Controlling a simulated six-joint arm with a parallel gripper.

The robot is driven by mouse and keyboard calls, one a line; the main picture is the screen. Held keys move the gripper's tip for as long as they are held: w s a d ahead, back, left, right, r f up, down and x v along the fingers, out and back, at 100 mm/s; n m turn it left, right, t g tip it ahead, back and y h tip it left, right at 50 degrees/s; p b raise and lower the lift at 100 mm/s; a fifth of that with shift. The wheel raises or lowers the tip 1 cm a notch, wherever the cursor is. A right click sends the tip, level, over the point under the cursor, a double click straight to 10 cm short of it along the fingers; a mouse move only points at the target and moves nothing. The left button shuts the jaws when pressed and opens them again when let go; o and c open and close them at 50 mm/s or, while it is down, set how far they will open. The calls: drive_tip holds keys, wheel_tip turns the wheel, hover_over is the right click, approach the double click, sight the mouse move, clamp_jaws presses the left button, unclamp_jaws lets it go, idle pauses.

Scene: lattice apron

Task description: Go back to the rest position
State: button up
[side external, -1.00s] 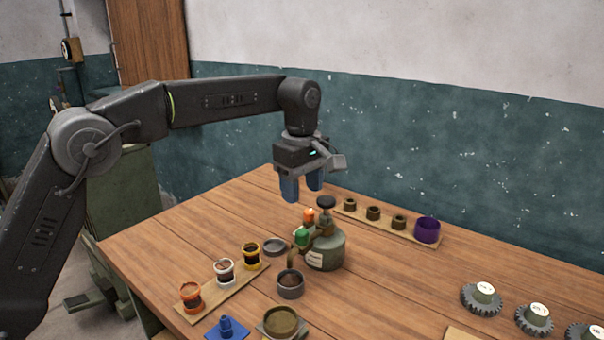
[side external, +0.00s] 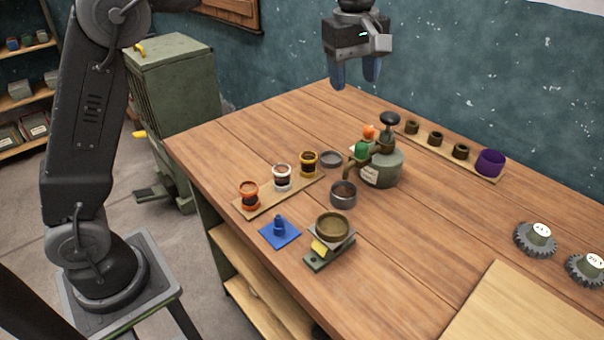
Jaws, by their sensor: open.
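My gripper (side external: 356,72) is at the top of the side external view, above the far part of the wooden table (side external: 400,270). Its two blue fingers point down, apart, with nothing between them. It is clear of everything on the table. Part of my arm above it is cut off by the top edge of the picture.
Below my gripper stand a green pump can (side external: 380,165), a grey cup (side external: 343,194) and a strip with several banded jars (side external: 282,178). A rack with dark rings and a purple cup (side external: 490,163) lies right. Gears (side external: 535,239) sit far right. A green cabinet (side external: 175,85) stands behind the table.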

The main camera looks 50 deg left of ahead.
drive_tip(key=s+a+r+m+t, duration=0.1)
drive_tip(key=s+a+m+t, duration=0.25)
drive_tip(key=s+m, duration=0.85)
drive_tip(key=s+a+f+m, duration=0.1)
drive_tip(key=s+f, duration=0.3)
drive_tip(key=s, duration=0.3)
drive_tip(key=s+a+f+m+t, duration=0.1)
drive_tip(key=s+f, duration=0.3)
drive_tip(key=s, duration=0.4)
drive_tip(key=shift+s+a, duration=0.15)
drive_tip(key=shift+a, duration=0.05)
idle(0.9)
